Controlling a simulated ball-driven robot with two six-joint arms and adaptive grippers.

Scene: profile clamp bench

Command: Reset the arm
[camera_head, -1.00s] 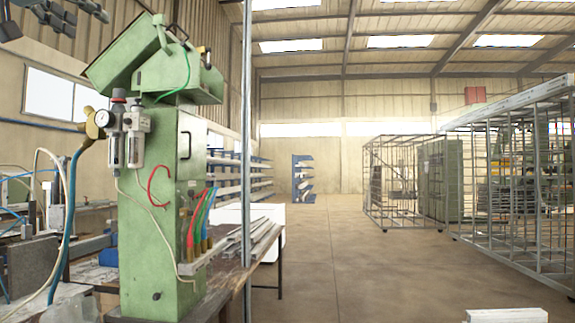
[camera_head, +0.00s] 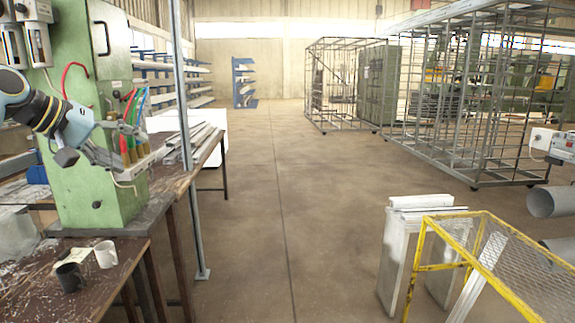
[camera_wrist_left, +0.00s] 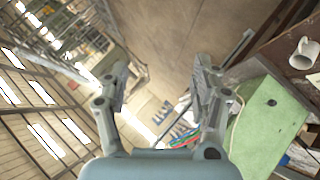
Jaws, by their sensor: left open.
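My left gripper (camera_head: 103,146) comes in from the left in front of the green machine (camera_head: 85,195). In the left wrist view its two fingers stand wide apart with nothing between them (camera_wrist_left: 160,88). The blue and grey wrist covers part of the machine. Whether the gripper touches the machine cannot be told. My right arm and gripper are not in view.
A dark mug (camera_head: 70,277) and a white mug (camera_head: 105,254) stand on the brown workbench (camera_head: 125,290). A metal post (camera_head: 184,130) rises beside it. Yellow frame (camera_head: 480,215), white profiles (camera_head: 397,250) and wire cages (camera_head: 470,100) stand right. Middle floor (camera_head: 280,200) is clear.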

